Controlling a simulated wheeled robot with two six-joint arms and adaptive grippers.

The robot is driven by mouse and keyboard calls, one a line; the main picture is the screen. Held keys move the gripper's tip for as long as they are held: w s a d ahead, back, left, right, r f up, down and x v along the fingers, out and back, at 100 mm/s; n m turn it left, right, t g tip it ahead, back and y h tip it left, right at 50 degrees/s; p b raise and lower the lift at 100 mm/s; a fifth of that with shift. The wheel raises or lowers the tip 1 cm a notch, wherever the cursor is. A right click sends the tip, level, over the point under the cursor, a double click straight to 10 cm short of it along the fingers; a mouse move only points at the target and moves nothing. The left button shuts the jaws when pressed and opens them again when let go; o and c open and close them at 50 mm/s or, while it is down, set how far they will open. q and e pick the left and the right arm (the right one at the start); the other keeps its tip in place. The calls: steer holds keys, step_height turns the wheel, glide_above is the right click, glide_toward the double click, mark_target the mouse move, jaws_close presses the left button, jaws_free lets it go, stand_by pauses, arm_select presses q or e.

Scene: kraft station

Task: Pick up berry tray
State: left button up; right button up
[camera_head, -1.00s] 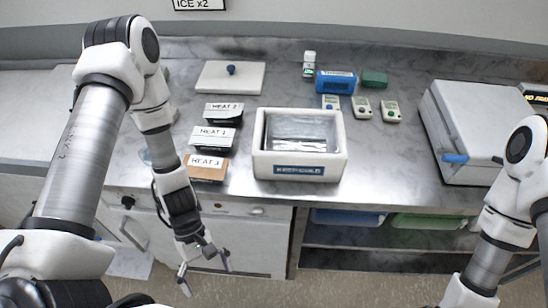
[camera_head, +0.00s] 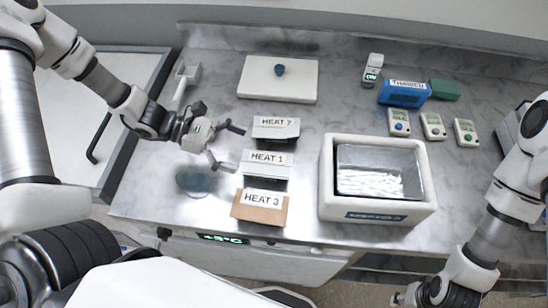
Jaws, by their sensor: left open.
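No tray that I can read as a berry tray shows in the head view. Three labelled trays stand in a column on the counter: the "HEAT 7" tray (camera_head: 276,128), the "HEAT 1" tray (camera_head: 265,165) and the brown-fronted "HEAT 3" tray (camera_head: 260,206). My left gripper (camera_head: 234,148) is open and empty, its fingers pointing right toward the gap beside the upper two trays. I cannot tell its exact height. My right gripper (camera_head: 400,298) is low at the bottom edge, small and partly cut off, so its jaws are unclear.
A white box with a silvery inside (camera_head: 327,190) stands right of the trays. A white lid with a blue knob (camera_head: 247,80), a blue box (camera_head: 404,94), a green box (camera_head: 445,90) and small meters (camera_head: 432,126) are behind. A bluish round dish (camera_head: 194,181) lies below my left gripper.

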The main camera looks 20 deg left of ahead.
mark_target(265, 163)
arm_select(q)
steer(key=shift+s+a+f+b, duration=0.15)
steer(key=shift+s+f+b, duration=0.15)
steer(key=shift+s+f, duration=0.35)
steer(key=shift+s, duration=0.1)
steer(key=w+d, duration=0.1)
steer(key=w+d+f, duration=0.1)
steer(key=d, duration=0.1)
steer(key=shift+d+f+b, duration=0.15)
steer(key=shift+f+b, duration=0.05)
steer(key=shift+b, duration=0.1)
steer(key=x, duration=0.2)
steer(key=p+x, duration=0.1)
steer(key=x, duration=0.1)
steer(key=shift+s+d, duration=0.1)
steer(key=shift+s, duration=0.15)
steer(key=shift+w+d+f, duration=0.2)
steer(key=shift+w+d, duration=0.1)
steer(key=shift+s+a, duration=0.15)
steer(key=shift+a, duration=0.05)
steer(key=c, duration=1.1)
steer(key=shift+c, duration=0.8)
steer(key=shift+d, duration=0.1)
arm_select(e)
steer(key=shift+s+d+f, duration=0.1)
steer(key=shift+d+f, duration=0.05)
steer(key=shift+f, duration=0.25)
